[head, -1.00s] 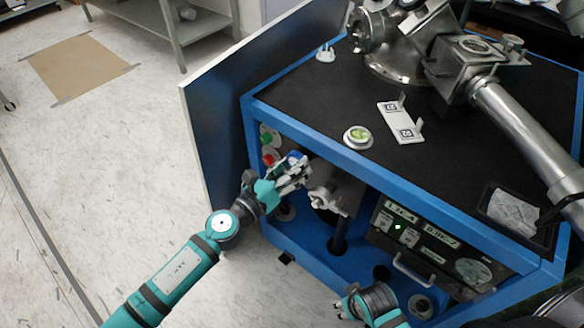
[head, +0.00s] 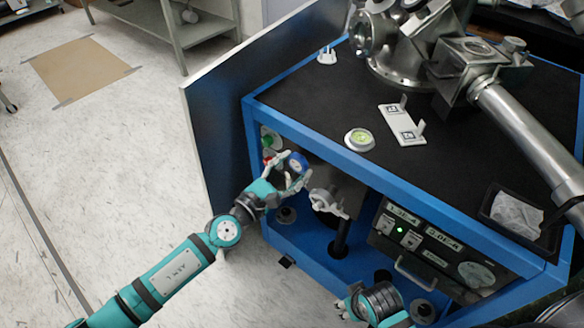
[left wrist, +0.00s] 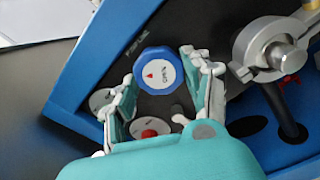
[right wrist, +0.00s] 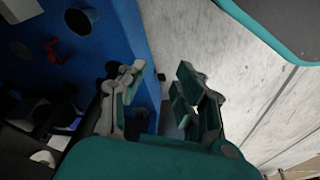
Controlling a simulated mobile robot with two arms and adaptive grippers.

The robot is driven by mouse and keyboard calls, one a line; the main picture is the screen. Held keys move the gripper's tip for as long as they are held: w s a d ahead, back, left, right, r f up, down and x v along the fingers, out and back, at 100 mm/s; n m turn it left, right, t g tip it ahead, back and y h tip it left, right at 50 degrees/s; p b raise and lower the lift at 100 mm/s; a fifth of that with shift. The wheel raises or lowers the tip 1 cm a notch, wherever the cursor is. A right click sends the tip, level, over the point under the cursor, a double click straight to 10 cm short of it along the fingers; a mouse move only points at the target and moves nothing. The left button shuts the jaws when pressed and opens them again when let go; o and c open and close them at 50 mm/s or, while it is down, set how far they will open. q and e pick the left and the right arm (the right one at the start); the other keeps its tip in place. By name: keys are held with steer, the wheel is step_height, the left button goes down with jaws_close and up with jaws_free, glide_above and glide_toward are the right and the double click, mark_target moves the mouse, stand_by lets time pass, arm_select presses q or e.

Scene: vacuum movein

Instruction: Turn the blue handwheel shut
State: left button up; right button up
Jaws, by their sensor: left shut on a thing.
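The blue handwheel (head: 297,163) sits on the front of the blue-framed cabinet, below its top edge. In the left wrist view the handwheel (left wrist: 158,70) has a white face with a red pointer mark and small lettering. My left gripper (head: 287,172) has its fingers on opposite sides of the wheel's rim and is shut on it. In the left wrist view its fingertips (left wrist: 159,66) lie along the left and right of the rim. My right gripper (right wrist: 157,80) is open and empty, low in front of the cabinet; it also shows in the head view (head: 346,306).
A green button (head: 267,142) and a partly covered red one (head: 268,161) sit left of the wheel. A metal valve (head: 328,202) stands close to its right. A display panel (head: 420,240) is further right. The open cabinet door (head: 215,130) stands at the left.

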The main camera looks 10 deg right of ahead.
arm_select(q)
steer(key=shift+f+m, duration=0.15)
steer(key=shift+m, duration=1.75)
steer(key=shift+m+p, duration=0.4)
steer(key=shift+m, duration=0.8)
steer(key=shift+a+m, duration=0.1)
steer(key=shift+m, duration=1.2)
arm_select(e)
steer(key=f, duration=0.2)
steer(key=s+f, duration=0.1)
steer(key=f, duration=0.1)
steer(key=shift+f, duration=0.25)
steer(key=shift+w+f, duration=0.1)
arm_select(q)
steer(key=o, duration=1.2)
steer(key=shift+c, duration=0.2)
steer(key=shift+r, duration=0.2)
arm_select(e)
steer(key=shift+w, duration=0.1)
